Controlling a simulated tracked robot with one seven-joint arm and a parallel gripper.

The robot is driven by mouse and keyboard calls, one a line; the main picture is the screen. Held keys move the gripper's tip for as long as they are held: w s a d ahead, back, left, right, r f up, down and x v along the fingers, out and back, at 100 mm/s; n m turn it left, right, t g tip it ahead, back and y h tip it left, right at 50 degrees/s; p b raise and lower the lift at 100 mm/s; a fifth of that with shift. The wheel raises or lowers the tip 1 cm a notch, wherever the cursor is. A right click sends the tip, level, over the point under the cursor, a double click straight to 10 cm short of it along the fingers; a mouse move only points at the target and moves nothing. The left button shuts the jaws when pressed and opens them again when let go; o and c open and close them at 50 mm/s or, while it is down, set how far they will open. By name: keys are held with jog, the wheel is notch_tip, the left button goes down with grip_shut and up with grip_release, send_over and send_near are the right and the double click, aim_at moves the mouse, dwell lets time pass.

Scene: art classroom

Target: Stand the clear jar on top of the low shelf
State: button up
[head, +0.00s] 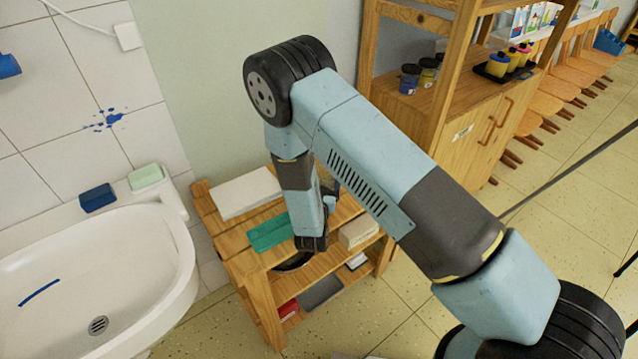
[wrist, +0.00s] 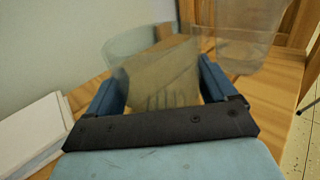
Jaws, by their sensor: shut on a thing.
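The low shelf (head: 228,240) is a slatted wooden unit beside the sink, and its top also shows in the wrist view (wrist: 282,112). In the wrist view my gripper (wrist: 155,78) has its blue fingers shut on a see-through, tan-tinted, flat-sided thing (wrist: 160,72), seemingly the clear jar. It is over the shelf top; I cannot tell whether its base touches the wood. Two more clear vessels show beyond it, a rounded one (wrist: 122,48) at left and a taller one (wrist: 245,38) at right. In the head view my arm largely hides the gripper and jar.
The white sink (head: 100,275) is at left. A tall wooden cabinet (head: 455,135) with paint jars stands at right.

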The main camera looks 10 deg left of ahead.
jog(key=shift+f, duration=0.45)
jog(key=shift+f, duration=0.1)
jog(key=o, duration=1.5)
jog(key=shift+o, duration=0.2)
jog(key=s, duration=0.8)
jog(key=s+d, duration=0.1)
jog(key=s, duration=0.3)
